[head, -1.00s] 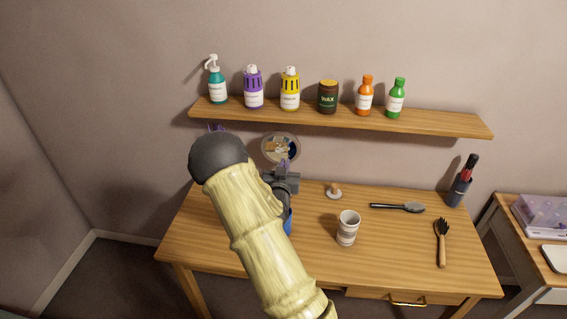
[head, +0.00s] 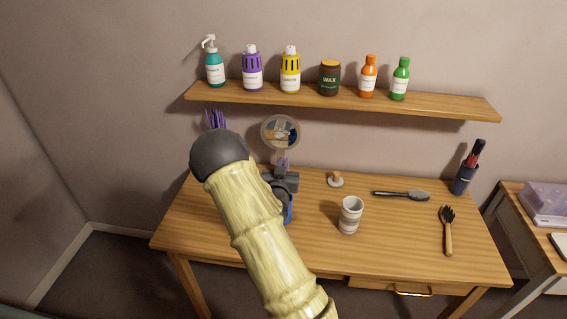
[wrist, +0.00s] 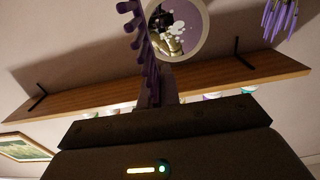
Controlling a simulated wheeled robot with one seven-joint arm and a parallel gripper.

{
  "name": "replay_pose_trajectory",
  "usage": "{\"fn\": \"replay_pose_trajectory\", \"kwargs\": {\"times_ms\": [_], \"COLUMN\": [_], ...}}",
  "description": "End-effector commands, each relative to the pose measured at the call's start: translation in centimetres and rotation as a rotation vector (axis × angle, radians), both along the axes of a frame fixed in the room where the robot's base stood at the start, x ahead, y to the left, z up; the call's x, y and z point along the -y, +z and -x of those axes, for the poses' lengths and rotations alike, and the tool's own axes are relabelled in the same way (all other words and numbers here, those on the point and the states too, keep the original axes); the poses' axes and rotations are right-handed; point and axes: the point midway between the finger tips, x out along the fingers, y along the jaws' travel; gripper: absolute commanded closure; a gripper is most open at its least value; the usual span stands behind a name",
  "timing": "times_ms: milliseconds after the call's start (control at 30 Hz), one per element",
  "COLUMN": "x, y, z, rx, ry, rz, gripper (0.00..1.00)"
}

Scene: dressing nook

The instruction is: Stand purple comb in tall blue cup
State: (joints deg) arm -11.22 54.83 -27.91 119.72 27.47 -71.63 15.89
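The purple comb (wrist: 151,80) rises from my gripper in the wrist view, its teeth toward the left. A small purple part of it (head: 283,162) shows just above my gripper (head: 283,178) in the head view. My gripper appears shut on the comb; its fingertips are hard to make out. A blue strip, apparently the tall blue cup (head: 289,212), shows just below my gripper, over the table. My arm hides most of this cup, so I cannot tell whether the comb's lower end is inside it.
A round mirror (head: 281,132) stands behind my gripper. Purple spikes (head: 215,119) rise behind my arm at left. A striped cup (head: 350,215), a grey brush (head: 402,196), a dark-headed brush (head: 447,230) and a dark holder (head: 463,181) stand or lie rightward on the table. A bottle shelf (head: 340,101) hangs above.

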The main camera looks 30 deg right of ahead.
Motion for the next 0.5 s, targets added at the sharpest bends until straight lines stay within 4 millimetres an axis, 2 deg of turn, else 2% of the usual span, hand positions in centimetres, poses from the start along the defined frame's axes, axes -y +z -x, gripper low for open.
{"fn": "replay_pose_trajectory", "kwargs": {"times_ms": [133,500], "x": [0.01,0.01], "y": [-0.91,-0.99], "z": [0.00,-0.01], "rx": [0.000,0.000], "ry": [0.000,0.000], "rz": [0.000,0.000], "gripper": [1.00,1.00]}}
